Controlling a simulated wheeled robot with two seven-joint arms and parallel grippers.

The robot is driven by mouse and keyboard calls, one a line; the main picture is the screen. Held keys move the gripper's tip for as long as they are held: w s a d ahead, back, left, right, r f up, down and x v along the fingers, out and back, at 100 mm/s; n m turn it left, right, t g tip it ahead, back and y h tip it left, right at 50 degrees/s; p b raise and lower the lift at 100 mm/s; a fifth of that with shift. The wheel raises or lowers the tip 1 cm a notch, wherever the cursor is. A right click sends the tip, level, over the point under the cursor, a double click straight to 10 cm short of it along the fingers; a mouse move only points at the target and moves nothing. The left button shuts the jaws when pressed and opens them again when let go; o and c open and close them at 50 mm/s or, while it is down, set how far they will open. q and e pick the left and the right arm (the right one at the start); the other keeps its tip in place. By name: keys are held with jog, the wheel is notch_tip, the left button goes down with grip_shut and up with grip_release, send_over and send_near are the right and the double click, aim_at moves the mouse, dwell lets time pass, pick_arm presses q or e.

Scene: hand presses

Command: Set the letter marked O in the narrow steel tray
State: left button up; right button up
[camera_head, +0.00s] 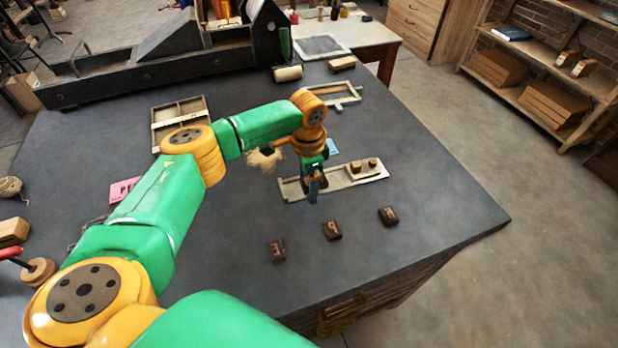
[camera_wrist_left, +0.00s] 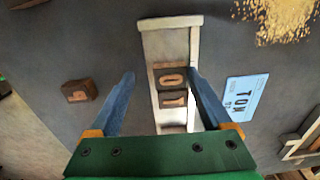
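The narrow steel tray (camera_head: 291,190) lies on the dark table. In the left wrist view the tray (camera_wrist_left: 163,42) runs lengthwise below my left gripper (camera_wrist_left: 162,75). A dark block with a pale O (camera_wrist_left: 171,80) sits inside the tray, beside a block marked T (camera_wrist_left: 172,98). My left gripper (camera_head: 314,198) is over the tray in the head view, fingers spread either side of the O block; the left finger stands clear of it. In the head view the gripper largely hides these blocks. My right gripper is in neither view.
Three loose letter blocks lie in front of the tray: left (camera_head: 277,250), middle (camera_head: 332,230) and right (camera_head: 388,216). Behind are a blue card (camera_head: 332,146), a crumbly tan heap (camera_head: 264,160) and a metal frame (camera_head: 347,101).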

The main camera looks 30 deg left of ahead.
aim_at(306, 179)
pick_arm(q)
jog(key=r, duration=0.1)
jog(key=w+a+r, duration=0.1)
jog(key=r, duration=0.1)
jog(key=r+b, duration=0.1)
jog(key=shift+w+a+r, duration=0.2)
jog(key=shift+w+r, duration=0.1)
jog(key=shift+r, duration=0.05)
notch_tip(306, 179, up, 7)
jog(key=shift+s+d+b, duration=0.15)
jog(key=shift+s+b, duration=0.15)
jog(key=shift+b, duration=0.05)
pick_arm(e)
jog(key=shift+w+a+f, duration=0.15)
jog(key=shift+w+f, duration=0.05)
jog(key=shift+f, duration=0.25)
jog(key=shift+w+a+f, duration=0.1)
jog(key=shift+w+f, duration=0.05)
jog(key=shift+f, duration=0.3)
pick_arm(q)
jog(key=shift+r, duration=0.1)
